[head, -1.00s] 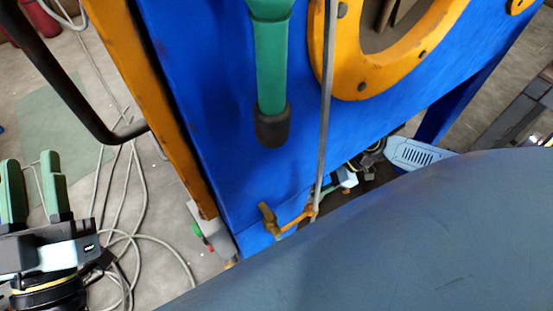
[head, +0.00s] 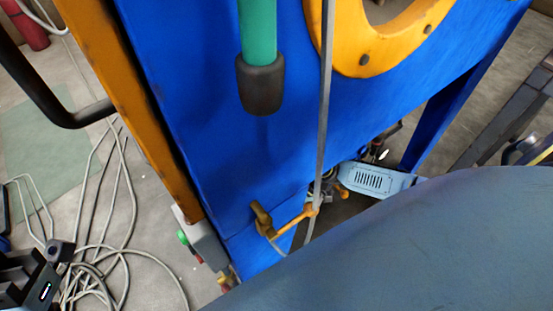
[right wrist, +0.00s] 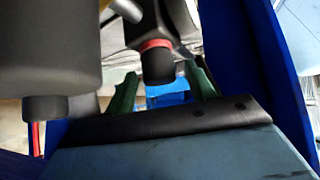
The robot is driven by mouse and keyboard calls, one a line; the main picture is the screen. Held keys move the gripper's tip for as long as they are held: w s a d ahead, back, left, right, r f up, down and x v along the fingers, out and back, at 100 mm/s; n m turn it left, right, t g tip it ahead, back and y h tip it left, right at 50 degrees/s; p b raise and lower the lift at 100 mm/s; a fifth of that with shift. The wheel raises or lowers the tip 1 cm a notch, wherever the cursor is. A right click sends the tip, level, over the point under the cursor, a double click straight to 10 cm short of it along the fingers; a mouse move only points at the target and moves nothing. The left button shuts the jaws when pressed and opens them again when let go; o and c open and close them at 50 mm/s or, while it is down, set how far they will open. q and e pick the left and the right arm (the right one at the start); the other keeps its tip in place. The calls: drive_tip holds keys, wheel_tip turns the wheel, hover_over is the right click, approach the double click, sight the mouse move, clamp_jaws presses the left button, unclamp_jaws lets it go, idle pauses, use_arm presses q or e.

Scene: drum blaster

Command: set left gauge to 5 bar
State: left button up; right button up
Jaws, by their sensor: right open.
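No gauge face is readable in either view. In the head view, a brass valve (head: 262,219) with an orange-yellow stem sits low on the blue panel (head: 210,130). My left gripper (head: 32,278) is at the bottom left corner, cut off by the frame, its fingers not seen. In the right wrist view, my right gripper (right wrist: 163,88) has its two green fingers apart. A dark cylindrical part with a red band (right wrist: 157,45) shows between and above them. I cannot tell whether it lies between the fingertips or beyond them. Nothing is visibly gripped.
A green tube with a black end (head: 260,85) and a grey hose (head: 325,110) hang before the panel. A large curved grey-blue surface (head: 420,255) hides the lower right. Loose cables (head: 110,250) lie on the floor. A bulky grey part (right wrist: 48,50) stands left in the right wrist view.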

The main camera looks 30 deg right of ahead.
drive_tip(key=shift+a+f, duration=0.15)
drive_tip(key=shift+f, duration=0.05)
